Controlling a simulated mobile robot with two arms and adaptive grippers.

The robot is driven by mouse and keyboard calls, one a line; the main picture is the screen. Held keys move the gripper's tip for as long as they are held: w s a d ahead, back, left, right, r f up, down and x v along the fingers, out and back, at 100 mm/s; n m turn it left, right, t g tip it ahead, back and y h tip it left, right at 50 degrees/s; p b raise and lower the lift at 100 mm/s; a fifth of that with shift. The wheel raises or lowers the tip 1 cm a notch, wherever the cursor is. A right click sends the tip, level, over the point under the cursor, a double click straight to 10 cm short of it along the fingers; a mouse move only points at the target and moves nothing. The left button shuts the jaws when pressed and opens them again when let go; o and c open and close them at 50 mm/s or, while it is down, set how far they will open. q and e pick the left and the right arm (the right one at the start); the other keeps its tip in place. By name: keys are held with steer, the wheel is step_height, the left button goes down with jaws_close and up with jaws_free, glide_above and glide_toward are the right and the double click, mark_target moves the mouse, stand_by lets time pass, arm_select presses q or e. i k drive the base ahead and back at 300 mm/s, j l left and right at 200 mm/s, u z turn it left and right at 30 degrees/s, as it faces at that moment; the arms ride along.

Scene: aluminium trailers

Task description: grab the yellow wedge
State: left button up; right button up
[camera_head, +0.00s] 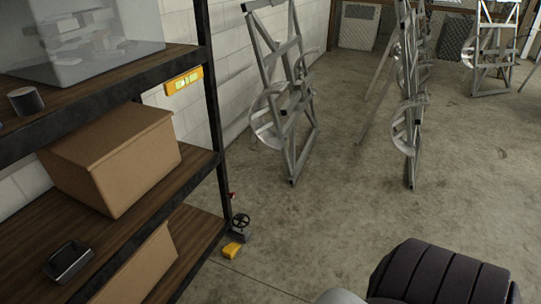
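A small yellow wedge (232,250) lies on the concrete floor at the foot of the shelf's front upright, low and left of the middle of the head view. It is small in the picture, so its exact shape is hard to tell. Neither my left gripper nor my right gripper shows in this view, so I cannot see whether they are open or shut.
A shelf rack (215,130) with cardboard boxes (140,160) fills the left side. A yellow spirit level (183,81) is at its edge. A black handwheel (240,221) stands just behind the wedge. Aluminium trailer frames (290,115) stand farther back. Middle floor is clear.

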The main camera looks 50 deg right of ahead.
mark_target(230, 250)
steer(key=z, duration=1.05)
steer(key=i, duration=0.05)
